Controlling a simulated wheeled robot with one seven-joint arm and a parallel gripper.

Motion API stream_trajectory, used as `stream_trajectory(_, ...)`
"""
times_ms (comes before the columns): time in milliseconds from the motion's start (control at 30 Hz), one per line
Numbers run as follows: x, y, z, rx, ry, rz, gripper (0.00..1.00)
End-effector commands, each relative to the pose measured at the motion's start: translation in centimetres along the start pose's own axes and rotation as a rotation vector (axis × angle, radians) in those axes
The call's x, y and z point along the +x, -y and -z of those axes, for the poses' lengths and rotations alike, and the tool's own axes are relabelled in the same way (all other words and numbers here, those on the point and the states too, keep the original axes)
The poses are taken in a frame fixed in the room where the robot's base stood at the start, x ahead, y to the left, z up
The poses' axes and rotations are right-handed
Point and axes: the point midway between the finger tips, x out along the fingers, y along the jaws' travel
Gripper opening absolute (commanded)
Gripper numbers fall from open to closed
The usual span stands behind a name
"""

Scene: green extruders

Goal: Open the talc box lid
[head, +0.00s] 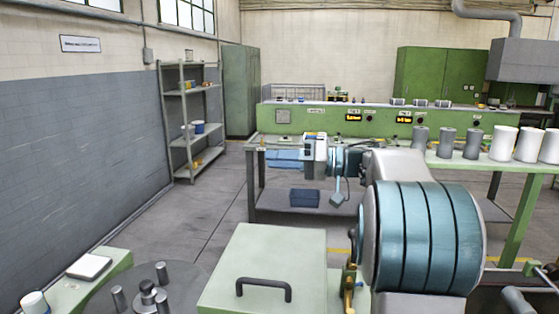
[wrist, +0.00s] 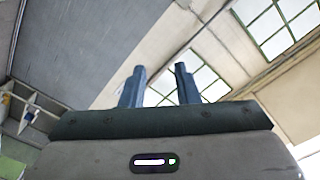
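The talc box appears to be the pale green box at the bottom middle of the head view. Its flat lid (head: 270,255) has a dark bar handle (head: 264,288) near the front edge, and the lid lies shut. My gripper shows in the wrist view (wrist: 160,84) with its two blue-grey fingers apart and nothing between them. It points up toward the windows and ceiling. In the head view my arm reaches away past the box, toward the far bench, well apart from the lid.
A round dark plate with several grey posts (head: 147,295) stands left of the box. A green bench (head: 88,285) with a white pad is farther left. A long green machine bench (head: 330,119) with white and grey cylinders is behind. The floor at left-centre (head: 200,225) is free.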

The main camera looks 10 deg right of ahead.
Motion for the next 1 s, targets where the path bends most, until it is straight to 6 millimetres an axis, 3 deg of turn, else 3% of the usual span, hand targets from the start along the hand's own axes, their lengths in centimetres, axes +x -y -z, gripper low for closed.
stream_trajectory(300,-0.1,0.0,0.0,0.000,0.000,0.000,0.34)
stream_trajectory(433,-1.2,-0.1,0.0,0.000,-0.002,-0.003,0.34)
stream_trajectory(800,-9.2,-0.2,0.0,-0.001,-0.003,-0.004,0.34)
stream_trajectory(1000,-12.5,-0.1,0.0,0.000,-0.002,-0.003,0.34)
